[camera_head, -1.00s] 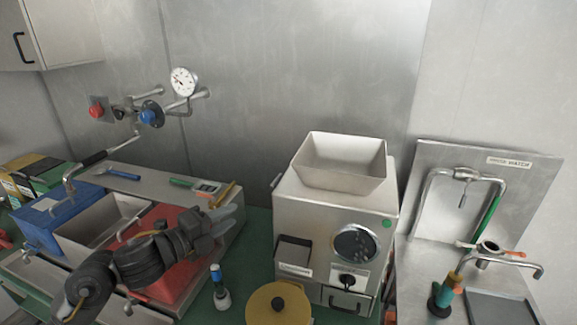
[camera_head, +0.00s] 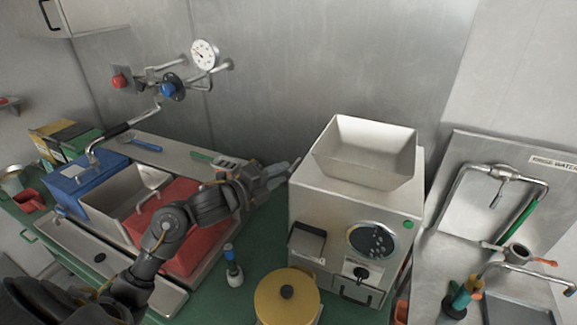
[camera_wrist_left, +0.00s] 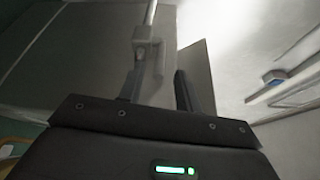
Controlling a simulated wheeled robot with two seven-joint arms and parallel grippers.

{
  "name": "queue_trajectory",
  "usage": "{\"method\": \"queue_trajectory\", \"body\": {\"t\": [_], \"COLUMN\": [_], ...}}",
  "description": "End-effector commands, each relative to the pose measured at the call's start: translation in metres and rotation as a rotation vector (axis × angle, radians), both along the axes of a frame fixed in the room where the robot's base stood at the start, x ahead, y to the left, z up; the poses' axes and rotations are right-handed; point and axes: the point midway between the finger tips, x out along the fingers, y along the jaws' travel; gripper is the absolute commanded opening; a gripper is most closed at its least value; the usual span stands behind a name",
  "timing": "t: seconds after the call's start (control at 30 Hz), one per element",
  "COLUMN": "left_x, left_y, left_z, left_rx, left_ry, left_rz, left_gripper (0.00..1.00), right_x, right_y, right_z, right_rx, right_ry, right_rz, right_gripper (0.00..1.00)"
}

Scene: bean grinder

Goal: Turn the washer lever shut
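My left gripper (camera_head: 282,172) is at the upper left side of the grey grinder (camera_head: 330,215), with its fingertips close to that side. In the left wrist view its two fingers (camera_wrist_left: 158,90) stand apart. A thin metal rod with a small grey block (camera_wrist_left: 150,45) shows between and beyond them. It looks like a lever part, but I cannot tell whether a finger touches it. An orange-red lever (camera_head: 543,262) sits on the tap valve at the right sink, far from the gripper. No part is clearly marked as the washer lever. My right gripper is out of view.
A wall tap with a blue knob (camera_head: 168,90) and gauge (camera_head: 204,54) is behind.

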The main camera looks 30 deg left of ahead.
Motion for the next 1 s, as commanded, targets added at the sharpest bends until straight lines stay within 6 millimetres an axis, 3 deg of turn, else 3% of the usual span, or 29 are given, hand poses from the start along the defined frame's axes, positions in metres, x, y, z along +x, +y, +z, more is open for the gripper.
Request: {"method": "queue_trajectory", "body": {"t": [0.23,0.6,0.87,1.0], "left_x": [0.028,0.033,0.033,0.033], "left_y": [-0.011,-0.013,-0.013,-0.013], "left_z": [-0.001,-0.003,-0.003,-0.003], "left_rx": [-0.002,0.001,0.001,0.001], "left_ry": [0.001,0.000,0.000,0.000], "left_rz": [-0.001,-0.001,-0.001,-0.001], "left_gripper": [0.34,0.34,0.02,0.00], "right_x": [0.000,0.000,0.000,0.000], "right_y": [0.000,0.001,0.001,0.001], "right_z": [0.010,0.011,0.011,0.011], "right_rx": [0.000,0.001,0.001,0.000], "right_ry": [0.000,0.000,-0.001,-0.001], "right_rz": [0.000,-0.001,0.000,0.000], "right_gripper": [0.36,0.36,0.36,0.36]}}
